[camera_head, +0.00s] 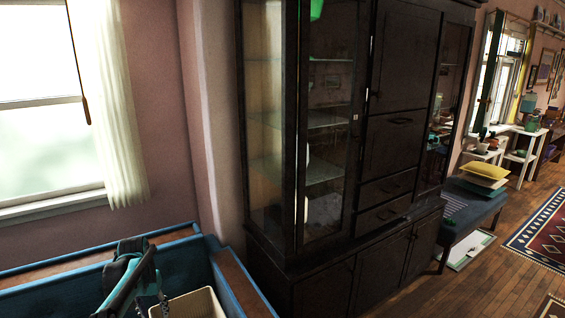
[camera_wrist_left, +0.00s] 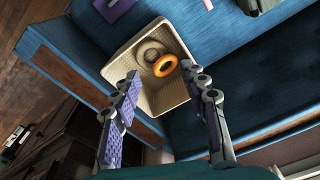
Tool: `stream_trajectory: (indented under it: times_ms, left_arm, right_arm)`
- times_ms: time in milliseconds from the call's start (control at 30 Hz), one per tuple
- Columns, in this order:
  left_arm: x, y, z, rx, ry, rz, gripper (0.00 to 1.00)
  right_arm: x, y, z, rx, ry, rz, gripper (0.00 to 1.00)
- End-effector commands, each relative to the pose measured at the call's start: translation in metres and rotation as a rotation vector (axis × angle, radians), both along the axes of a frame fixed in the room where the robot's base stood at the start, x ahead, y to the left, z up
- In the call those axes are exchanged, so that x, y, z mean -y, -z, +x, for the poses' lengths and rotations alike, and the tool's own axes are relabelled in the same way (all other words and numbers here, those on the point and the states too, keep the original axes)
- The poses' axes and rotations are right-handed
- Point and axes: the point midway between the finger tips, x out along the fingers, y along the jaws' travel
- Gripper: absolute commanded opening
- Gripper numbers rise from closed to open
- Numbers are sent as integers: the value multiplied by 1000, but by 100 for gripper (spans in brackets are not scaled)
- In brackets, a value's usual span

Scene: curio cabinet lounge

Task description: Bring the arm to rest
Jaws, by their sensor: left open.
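My left gripper (camera_head: 140,284) shows low at the left of the head view, above the blue sofa and beside the cream bin. In the left wrist view my left gripper (camera_wrist_left: 160,74) is open, its two purple-padded fingers spread wide with nothing between them. Beyond the fingertips is the cream bin (camera_wrist_left: 120,67), holding an orange ring (camera_wrist_left: 165,65) and a pale ring. Only part of the bin (camera_head: 200,304) shows at the bottom of the head view. My right gripper is in neither view.
The blue sofa (camera_head: 183,262) with wooden arm tops surrounds the bin. A dark glass-fronted cabinet (camera_head: 402,150) stands to the right. A window (camera_head: 40,120) with a curtain is at the left. A blue bench (camera_head: 470,207) with cushions lies farther right.

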Motion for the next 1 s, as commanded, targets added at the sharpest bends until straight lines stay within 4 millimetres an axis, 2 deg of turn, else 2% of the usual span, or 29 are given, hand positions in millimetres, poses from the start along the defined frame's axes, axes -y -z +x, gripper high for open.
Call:
stream_trajectory:
  times_ms: [167, 233, 400, 500, 667, 800, 1000]
  left_arm:
    - [36, -36, -24, 60, 21, 16, 44]
    - [54, -53, -40, 94, 29, 23, 44]
    - [102, -85, -87, 191, 56, 39, 44]
    - [126, -95, -119, 249, 70, 42, 44]
    - [161, -98, -171, 343, 94, 41, 44]
    - [184, -88, -213, 421, 113, 33, 44]
    - [202, -69, -250, 499, 132, 20, 44]
  right_arm:
    - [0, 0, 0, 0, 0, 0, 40]
    - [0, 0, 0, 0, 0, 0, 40]
    - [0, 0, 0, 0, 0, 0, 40]
    - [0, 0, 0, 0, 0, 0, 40]
    - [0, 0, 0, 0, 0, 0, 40]
    - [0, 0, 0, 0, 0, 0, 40]
    - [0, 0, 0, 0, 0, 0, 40]
